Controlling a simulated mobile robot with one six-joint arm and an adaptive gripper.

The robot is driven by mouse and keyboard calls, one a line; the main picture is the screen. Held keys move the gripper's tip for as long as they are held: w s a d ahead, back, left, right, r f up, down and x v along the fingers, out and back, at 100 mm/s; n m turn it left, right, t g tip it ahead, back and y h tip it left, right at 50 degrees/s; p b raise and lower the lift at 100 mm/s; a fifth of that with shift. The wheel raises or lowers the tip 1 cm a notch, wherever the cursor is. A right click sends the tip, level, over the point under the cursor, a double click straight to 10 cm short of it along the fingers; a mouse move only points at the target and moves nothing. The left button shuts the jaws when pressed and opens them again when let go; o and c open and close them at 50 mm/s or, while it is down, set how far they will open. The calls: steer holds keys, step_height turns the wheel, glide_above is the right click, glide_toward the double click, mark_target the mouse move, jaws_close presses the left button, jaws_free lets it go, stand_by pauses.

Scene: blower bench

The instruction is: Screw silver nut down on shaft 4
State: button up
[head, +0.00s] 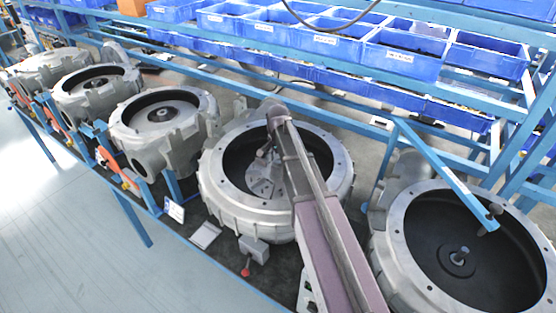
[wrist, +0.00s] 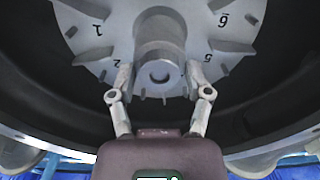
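My arm reaches into a large grey blower housing (head: 225,190), second from the right in the head view. A grey impeller disc (wrist: 95,50) with numbers fills the upper wrist view; a pale part of it (head: 262,187) shows inside the housing in the head view. A round silver hub or shaft end (wrist: 160,72) stands out at the disc's centre. I cannot make out a separate silver nut or any shaft number.
The rightmost housing (head: 385,245) has a bare shaft (head: 460,257) at its centre. More housings (head: 165,135) line the bench to the left. Blue bins (head: 400,60) stand on racks behind. A blue slanted bar (head: 440,170) crosses near the rightmost housing.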

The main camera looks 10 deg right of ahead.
steer(key=shift+n, duration=1)
jaws_close()
steer(key=shift+o, duration=1.9)
jaws_free()
steer(key=shift+r, duration=0.1)
